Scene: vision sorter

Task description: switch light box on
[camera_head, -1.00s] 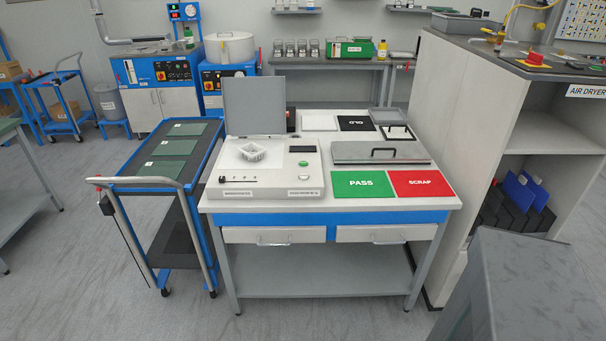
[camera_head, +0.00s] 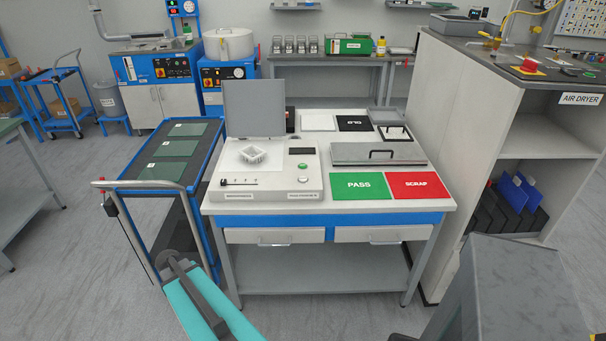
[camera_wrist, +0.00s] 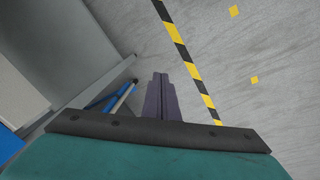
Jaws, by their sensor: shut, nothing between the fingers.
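The light box (camera_head: 285,184) is a white unit on the left of the workbench, with its grey lid (camera_head: 254,108) raised. A small white frame-like part (camera_head: 253,155) sits on its pale top. Its front has a slider with a dark knob (camera_head: 223,182), a green button (camera_head: 303,166) and a dark display (camera_head: 301,151). I cannot tell from its surface whether it is lit. My gripper (camera_wrist: 161,76) is shut and empty in the wrist view, above the floor. My teal arm shows at the bottom of the head view, in front of the bench; the fingertips are not distinguishable there.
Green PASS (camera_head: 361,186) and red SCRAP (camera_head: 417,185) pads lie to the box's right, below a lidded grey tray (camera_head: 345,159). A blue cart (camera_head: 150,184) stands left of the bench. A tall shelf unit (camera_head: 468,115) stands right. Floor in front is clear.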

